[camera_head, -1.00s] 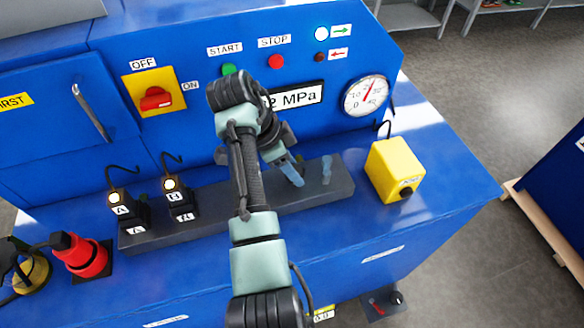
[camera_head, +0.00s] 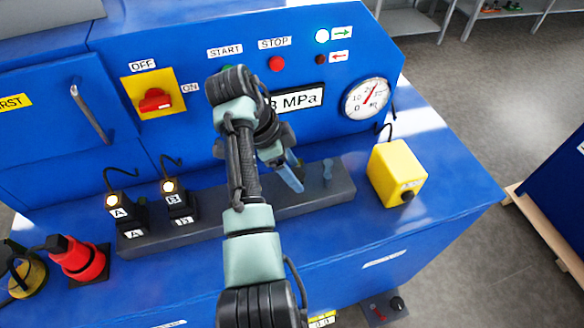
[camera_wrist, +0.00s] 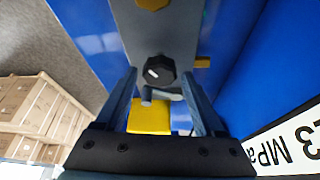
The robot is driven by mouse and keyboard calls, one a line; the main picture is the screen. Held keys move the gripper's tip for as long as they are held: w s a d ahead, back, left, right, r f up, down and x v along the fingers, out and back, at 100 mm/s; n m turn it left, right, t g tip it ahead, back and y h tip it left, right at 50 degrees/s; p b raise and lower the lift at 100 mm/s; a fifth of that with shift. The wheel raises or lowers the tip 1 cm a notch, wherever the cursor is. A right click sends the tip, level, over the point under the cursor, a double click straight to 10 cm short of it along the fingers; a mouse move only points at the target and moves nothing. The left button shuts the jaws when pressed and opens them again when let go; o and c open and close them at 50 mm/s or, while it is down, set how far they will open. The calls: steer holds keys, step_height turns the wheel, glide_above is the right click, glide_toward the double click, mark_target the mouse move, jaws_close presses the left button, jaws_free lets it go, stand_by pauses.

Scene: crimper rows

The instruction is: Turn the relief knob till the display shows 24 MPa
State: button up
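The relief knob (camera_wrist: 160,71), black with a white mark, sits on a grey block in the wrist view. It lies between my fingertips, with a small gap on each side. My gripper (camera_wrist: 159,74) is open; in the head view its fingers (camera_head: 294,178) reach down to the dark grey block (camera_head: 225,222), and the knob is hidden there. The display (camera_head: 298,99) is partly covered by my arm in the head view, where "3 MPa" shows. In the wrist view the display (camera_wrist: 290,145) seems to read 23 MPa, its first digit partly cut off.
The pressure gauge (camera_head: 366,99) is right of the display. A yellow box (camera_head: 398,172) stands further right. Connectors A (camera_head: 119,209) and B (camera_head: 175,197) are on the left.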

steer(key=shift+o, duration=0.4)
steer(key=shift+a+r, duration=0.15)
steer(key=p+v, duration=0.5)
steer(key=v, duration=0.7)
steer(key=shift+r, duration=0.3)
